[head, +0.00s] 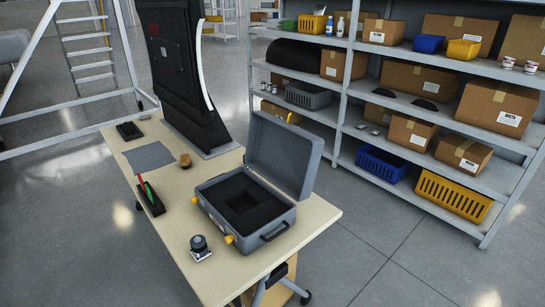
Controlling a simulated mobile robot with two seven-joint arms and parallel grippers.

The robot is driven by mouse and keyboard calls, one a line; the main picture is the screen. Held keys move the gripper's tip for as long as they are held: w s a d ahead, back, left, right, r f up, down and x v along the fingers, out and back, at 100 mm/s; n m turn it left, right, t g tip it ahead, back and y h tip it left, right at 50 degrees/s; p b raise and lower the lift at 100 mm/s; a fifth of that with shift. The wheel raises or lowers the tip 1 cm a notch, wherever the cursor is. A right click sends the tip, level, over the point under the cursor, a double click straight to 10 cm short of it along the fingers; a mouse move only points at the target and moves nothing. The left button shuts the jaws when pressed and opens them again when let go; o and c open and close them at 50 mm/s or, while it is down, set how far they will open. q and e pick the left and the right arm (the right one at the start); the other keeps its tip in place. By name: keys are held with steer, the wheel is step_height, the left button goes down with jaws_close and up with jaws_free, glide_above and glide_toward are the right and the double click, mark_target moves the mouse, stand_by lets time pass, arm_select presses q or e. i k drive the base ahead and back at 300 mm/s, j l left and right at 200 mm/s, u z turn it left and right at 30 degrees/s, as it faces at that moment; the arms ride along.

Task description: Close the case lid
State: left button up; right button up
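The grey case (240,227) sits near the right end of the beige table. Its lid (284,152) stands open, raised on the far right side and leaning back slightly. The inside is lined with black foam with recesses and looks empty. Two yellow latches (229,239) are on the near left side of the base, and a dark handle is on its front right side. Neither of my grippers shows in the head view.
On the table (150,205) are a knob device (200,247), a black holder with red and green tools (150,199), a small brown-topped item (185,161), a grey cloth (149,157) and a tall black panel (185,75). Shelves (400,135) stand behind; floor between is clear.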

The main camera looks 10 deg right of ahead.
mark_target(287, 155)
steer(key=l+u, duration=0.15)
steer(key=u, duration=0.2)
steer(key=i+l+u, duration=0.1)
steer(key=u, duration=0.25)
steer(key=l+u, duration=0.6)
steer(key=l, duration=0.15)
steer(key=l+u, duration=0.45)
steer(key=l, duration=0.4)
steer(key=k+l+u, duration=0.1)
steer(key=l, duration=0.4)
steer(key=k+l, duration=0.1)
steer(key=l, duration=0.3)
steer(key=k+l, duration=0.1)
steer(key=l, duration=0.75)
steer(key=k+l+u, duration=0.1)
steer(key=l, duration=0.35)
steer(key=k+l, duration=0.15)
steer(key=l, duration=0.25)
steer(key=k+l, duration=0.1)
steer(key=l, duration=0.35)
